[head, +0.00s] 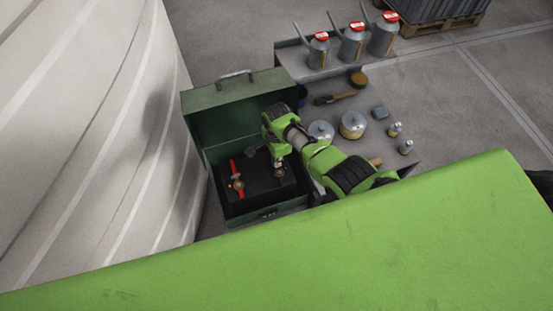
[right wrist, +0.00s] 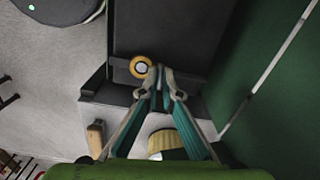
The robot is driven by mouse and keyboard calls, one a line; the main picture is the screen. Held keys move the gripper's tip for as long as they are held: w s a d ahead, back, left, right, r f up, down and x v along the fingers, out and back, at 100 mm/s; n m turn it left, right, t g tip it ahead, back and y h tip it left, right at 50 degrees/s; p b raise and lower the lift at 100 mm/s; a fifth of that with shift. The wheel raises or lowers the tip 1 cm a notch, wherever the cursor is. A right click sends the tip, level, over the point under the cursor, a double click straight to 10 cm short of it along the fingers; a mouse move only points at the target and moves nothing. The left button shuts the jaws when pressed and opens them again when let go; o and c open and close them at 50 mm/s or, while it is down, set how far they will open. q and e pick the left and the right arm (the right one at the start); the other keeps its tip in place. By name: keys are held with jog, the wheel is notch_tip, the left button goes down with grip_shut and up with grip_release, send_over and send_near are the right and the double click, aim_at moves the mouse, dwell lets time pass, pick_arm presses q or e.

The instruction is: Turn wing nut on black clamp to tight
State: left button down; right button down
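My right gripper (head: 279,163) points down into the open green toolbox (head: 229,101), over the right part of its dark insert. A small brass-coloured part (head: 280,173) shows just under it. In the right wrist view the fingertips (right wrist: 161,73) of this gripper are close together, just right of a round brass-coloured part with a pale centre (right wrist: 140,67). I cannot tell whether the fingers hold anything. The black clamp and its wing nut do not stand out from the dark insert. A red clamp (head: 236,178) lies in the left part of the box. My left gripper is not in view.
A grey bench (head: 368,105) right of the toolbox carries tins (head: 352,125), a brush (head: 336,97) and small bottles. Several grey cans with red tops (head: 351,43) stand behind. A large pale curved surface (head: 90,130) rises close on the left.

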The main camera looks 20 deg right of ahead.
jog(key=c, duration=2.2)
grip_release()
jog(key=shift+c, duration=0.2)
jog(key=shift+w+r, duration=0.1)
jog(key=shift+r, duration=0.75)
notch_tip(320, 180, up, 10)
jog(key=shift+r, duration=0.2)
